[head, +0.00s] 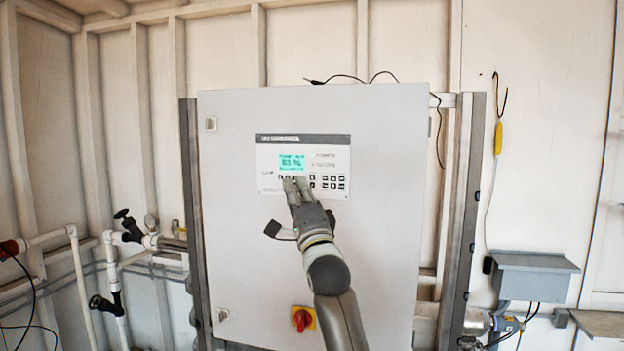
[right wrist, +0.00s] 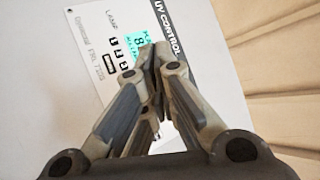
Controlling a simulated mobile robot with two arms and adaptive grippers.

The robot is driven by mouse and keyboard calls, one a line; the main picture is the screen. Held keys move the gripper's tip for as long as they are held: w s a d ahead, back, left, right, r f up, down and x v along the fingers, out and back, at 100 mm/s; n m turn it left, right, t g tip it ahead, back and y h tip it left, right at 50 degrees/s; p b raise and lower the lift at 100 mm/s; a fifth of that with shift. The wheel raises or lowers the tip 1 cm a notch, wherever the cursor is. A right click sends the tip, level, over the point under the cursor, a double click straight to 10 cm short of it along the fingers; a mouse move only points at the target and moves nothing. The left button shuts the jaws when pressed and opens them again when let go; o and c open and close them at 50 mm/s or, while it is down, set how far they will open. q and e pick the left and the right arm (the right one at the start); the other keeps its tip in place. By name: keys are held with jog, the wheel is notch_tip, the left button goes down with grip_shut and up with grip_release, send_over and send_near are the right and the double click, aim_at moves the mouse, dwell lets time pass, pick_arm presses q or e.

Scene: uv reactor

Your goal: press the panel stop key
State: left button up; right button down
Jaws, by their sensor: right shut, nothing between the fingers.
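The UV control panel (head: 330,165) is a white plate with a dark title strip on the front of a large grey cabinet. Its lit teal display (head: 291,162) shows a percentage. Small dark keys (head: 328,182) sit in rows along its lower part; several keys (right wrist: 118,52) also show in the right wrist view. I cannot read which key is stop. My right gripper (head: 295,181) is shut and empty, its fingertips just below the display, over the left part of the key rows. The fingers hide some keys, and contact cannot be told. My left gripper is out of view.
The cabinet (head: 390,240) fills the middle between two dark upright posts. A red knob on a yellow plate (head: 302,318) is low on its door, close to my right arm. White pipes with black valves (head: 130,225) stand at left; a grey box (head: 535,275) hangs at right.

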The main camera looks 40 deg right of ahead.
aim_at(312, 177)
jog(key=w+d, duration=0.4)
jog(key=shift+d+p, duration=0.3)
jog(key=shift+p, duration=0.05)
dwell(0.6)
jog(key=shift+d, duration=0.1)
dwell(0.6)
jog(key=shift+w+d, duration=0.25)
jog(key=shift+w+d, duration=0.15)
dwell(0.6)
jog(key=shift+s+a, duration=0.5)
jog(key=shift+a, duration=0.05)
